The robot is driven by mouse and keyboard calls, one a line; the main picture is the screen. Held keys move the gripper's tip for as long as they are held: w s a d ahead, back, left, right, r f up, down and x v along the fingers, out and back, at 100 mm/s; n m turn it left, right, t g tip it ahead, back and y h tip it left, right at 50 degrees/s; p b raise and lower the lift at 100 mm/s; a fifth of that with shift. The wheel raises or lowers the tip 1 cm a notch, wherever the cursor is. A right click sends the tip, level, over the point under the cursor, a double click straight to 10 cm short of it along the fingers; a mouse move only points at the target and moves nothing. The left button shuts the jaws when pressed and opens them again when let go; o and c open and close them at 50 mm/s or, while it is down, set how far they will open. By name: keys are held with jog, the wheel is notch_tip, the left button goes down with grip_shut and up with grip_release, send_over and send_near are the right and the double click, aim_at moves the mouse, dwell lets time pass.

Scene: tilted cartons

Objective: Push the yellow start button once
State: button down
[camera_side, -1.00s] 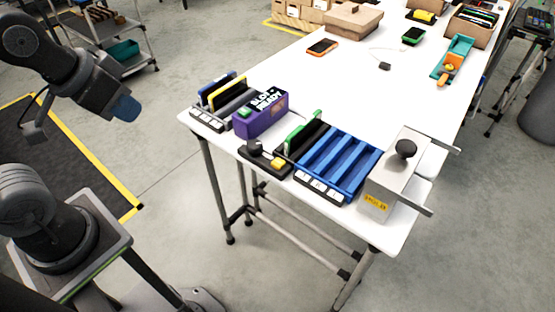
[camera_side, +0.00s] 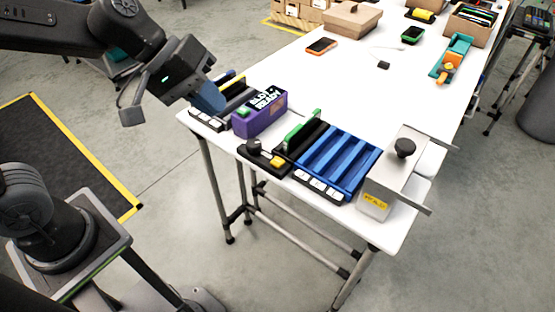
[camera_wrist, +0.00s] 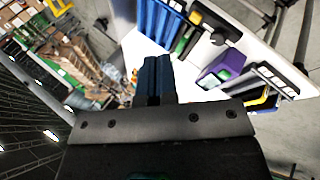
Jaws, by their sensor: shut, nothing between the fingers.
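The yellow button (camera_side: 277,161) sits on a small black control box (camera_side: 262,157) near the table's front edge, beside a dark round knob (camera_side: 253,145). In the wrist view the yellow button (camera_wrist: 196,18) shows at the upper right, near the knob (camera_wrist: 218,37). My gripper (camera_side: 209,100) has blue fingers and is shut and empty. It is in the air at the table's left end, by the slotted rack, up and left of the button and apart from it. In the wrist view my shut fingers (camera_wrist: 156,80) point up the middle.
A blue slotted tray (camera_side: 335,165) and a metal box with a black knob (camera_side: 398,165) stand to the right.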

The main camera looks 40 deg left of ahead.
jog(key=w+d+f+n+h, duration=0.25)
jog(key=w+f+n, duration=0.2)
jog(key=w, duration=0.25)
jog(key=n+t+y, duration=0.1)
jog(key=n, duration=0.5)
send_over(276, 163)
notch_tip(276, 163, down, 6)
jog(key=shift+w+r, duration=0.1)
jog(key=shift+f, duration=4.4)
jog(key=shift+f, duration=0.1)
jog(key=shift+f, duration=0.3)
jog(key=shift+f, duration=0.45)
jog(key=shift+r, duration=0.9)
